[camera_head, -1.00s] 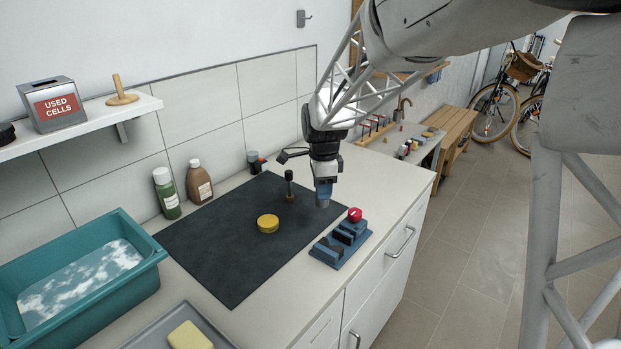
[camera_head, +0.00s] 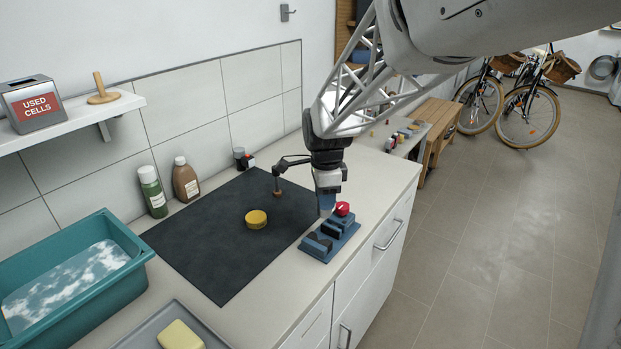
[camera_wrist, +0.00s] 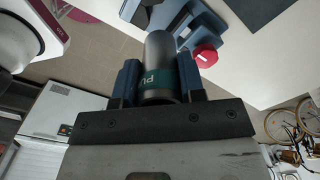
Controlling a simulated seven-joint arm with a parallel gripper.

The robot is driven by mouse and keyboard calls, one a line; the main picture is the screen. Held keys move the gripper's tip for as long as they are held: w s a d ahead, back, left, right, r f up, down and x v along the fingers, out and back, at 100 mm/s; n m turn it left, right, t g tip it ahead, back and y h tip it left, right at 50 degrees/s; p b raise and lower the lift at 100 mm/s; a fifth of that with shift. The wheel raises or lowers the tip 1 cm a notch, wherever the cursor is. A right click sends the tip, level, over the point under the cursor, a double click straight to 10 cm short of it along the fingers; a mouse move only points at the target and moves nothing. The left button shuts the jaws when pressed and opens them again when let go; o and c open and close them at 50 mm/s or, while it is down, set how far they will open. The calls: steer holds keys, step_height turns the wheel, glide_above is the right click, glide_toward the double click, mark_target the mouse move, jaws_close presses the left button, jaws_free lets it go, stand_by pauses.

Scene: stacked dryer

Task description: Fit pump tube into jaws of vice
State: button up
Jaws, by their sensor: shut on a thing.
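The pump tube (camera_wrist: 158,68) is a dark grey cylinder with a rounded end and a green lettered band in the wrist view. My gripper (camera_wrist: 158,85) is shut on it, with a blue finger on each side. In the head view my gripper (camera_head: 326,203) is just behind and above the vice, and the tube is mostly hidden there. The vice (camera_head: 329,241) is blue with dark jaws and a red knob (camera_head: 342,208), standing at the mat's right corner. In the wrist view the vice (camera_wrist: 190,22) lies beyond the tube's end. I cannot tell whether they touch.
A yellow round tin (camera_head: 256,219) and a small dark upright piece (camera_head: 277,188) stand on the black mat (camera_head: 205,250). Two bottles (camera_head: 186,180) stand by the wall. A teal basin (camera_head: 130,265) and a tray with a yellow block (camera_head: 180,335) are at left and front.

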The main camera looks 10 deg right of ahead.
mark_target(324, 214)
steer(key=shift+f, duration=0.1)
steer(key=shift+f, duration=2.75)
steer(key=shift+f, duration=2.15)
stand_by(0.5)
steer(key=o, duration=1.1)
steer(key=shift+c, duration=0.2)
steer(key=shift+r, duration=0.15)
steer(key=shift+r, duration=3.8)
